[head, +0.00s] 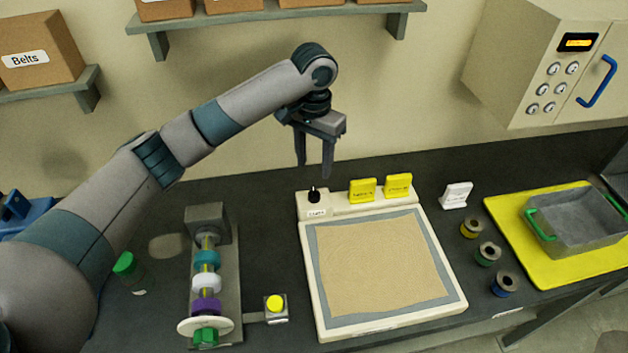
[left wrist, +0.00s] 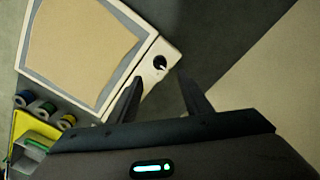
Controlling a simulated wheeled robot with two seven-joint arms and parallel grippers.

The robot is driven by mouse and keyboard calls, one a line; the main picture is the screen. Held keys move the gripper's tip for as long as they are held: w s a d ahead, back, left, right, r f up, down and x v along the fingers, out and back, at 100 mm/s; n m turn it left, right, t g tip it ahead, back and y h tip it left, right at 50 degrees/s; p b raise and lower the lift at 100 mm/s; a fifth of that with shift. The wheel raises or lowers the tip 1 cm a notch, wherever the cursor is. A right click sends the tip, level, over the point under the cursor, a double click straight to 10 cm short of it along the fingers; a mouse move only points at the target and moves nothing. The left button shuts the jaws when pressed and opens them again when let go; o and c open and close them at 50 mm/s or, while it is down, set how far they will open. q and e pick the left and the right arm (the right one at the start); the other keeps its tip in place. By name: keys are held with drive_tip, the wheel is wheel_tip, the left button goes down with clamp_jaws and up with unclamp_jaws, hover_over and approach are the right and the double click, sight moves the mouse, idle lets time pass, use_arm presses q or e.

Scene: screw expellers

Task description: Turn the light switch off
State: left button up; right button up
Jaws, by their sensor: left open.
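A black switch knob (head: 314,195) with a small white label below it stands at the back left corner of the cream light board (head: 310,270). It also shows in the left wrist view (left wrist: 160,63), just beyond my fingertips. My left gripper (head: 314,169) points down, open and empty, above and slightly behind the switch. It appears apart from the knob. In the left wrist view its two dark fingers (left wrist: 160,82) are spread to either side below the knob. The label text is too small to read surely. My right gripper is not in view.
Two yellow cards (head: 380,188) stand on the board's back edge, right of the switch. A white card (head: 456,195), several spools (head: 488,253) and a grey bin (head: 575,222) on a yellow mat lie right.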

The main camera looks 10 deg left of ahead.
use_arm(q)
wheel_tip(320, 180, up, 8)
drive_tip(key=b, duration=0.1)
drive_tip(key=shift+f, duration=0.25)
idle(0.4)
